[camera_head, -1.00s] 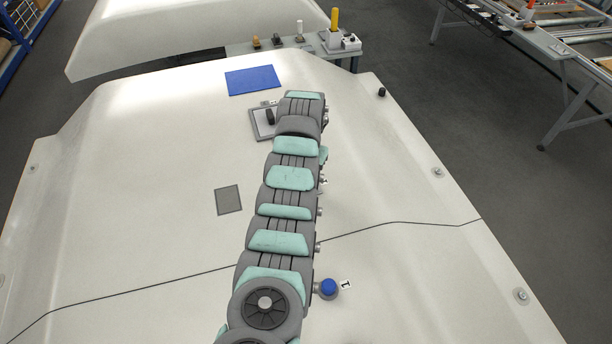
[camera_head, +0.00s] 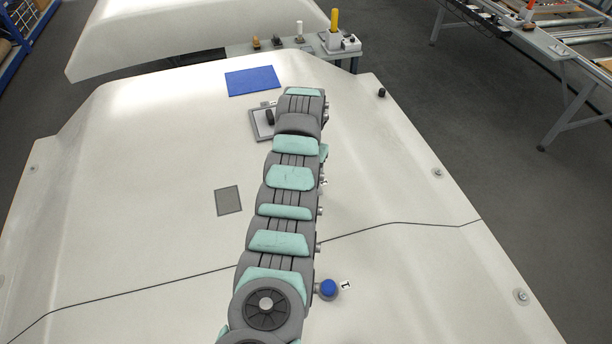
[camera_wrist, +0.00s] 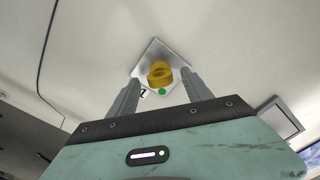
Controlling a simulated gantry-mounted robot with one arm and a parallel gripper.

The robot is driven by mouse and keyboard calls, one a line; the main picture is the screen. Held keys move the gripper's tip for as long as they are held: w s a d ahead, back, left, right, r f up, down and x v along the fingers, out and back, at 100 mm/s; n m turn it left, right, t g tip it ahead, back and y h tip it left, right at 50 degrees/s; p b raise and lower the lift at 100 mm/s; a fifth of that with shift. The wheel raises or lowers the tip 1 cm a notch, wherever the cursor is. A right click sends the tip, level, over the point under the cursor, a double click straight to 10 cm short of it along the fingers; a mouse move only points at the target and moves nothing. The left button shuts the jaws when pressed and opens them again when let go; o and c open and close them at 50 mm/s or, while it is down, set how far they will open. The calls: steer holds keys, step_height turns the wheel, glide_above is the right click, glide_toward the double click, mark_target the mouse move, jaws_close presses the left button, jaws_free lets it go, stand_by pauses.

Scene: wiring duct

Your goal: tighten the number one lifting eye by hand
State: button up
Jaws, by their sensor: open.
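A yellow lifting eye (camera_wrist: 160,73) stands on a square metal plate (camera_wrist: 152,53) on the pale surface in the wrist view. A small green dot (camera_wrist: 162,92) shows beside it, and a small white label (camera_wrist: 142,93) whose marking is too small to read surely. My gripper (camera_wrist: 160,79) is open, with one finger on each side of the eye in the picture. Whether the fingers touch it or are level with it, I cannot tell. In the head view my arm covers the eye and the gripper.
A blue knob (camera_head: 328,287) with a white label stands right of my arm's near end. A framed pad (camera_head: 262,122) with a black piece lies at the arm's far end. A blue mat (camera_head: 252,80) and a grey patch (camera_head: 228,200) lie left. The right side is mostly clear.

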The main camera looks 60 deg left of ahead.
step_height(320, 180, up, 10)
steer(key=shift+f, duration=0.15)
stand_by(0.6)
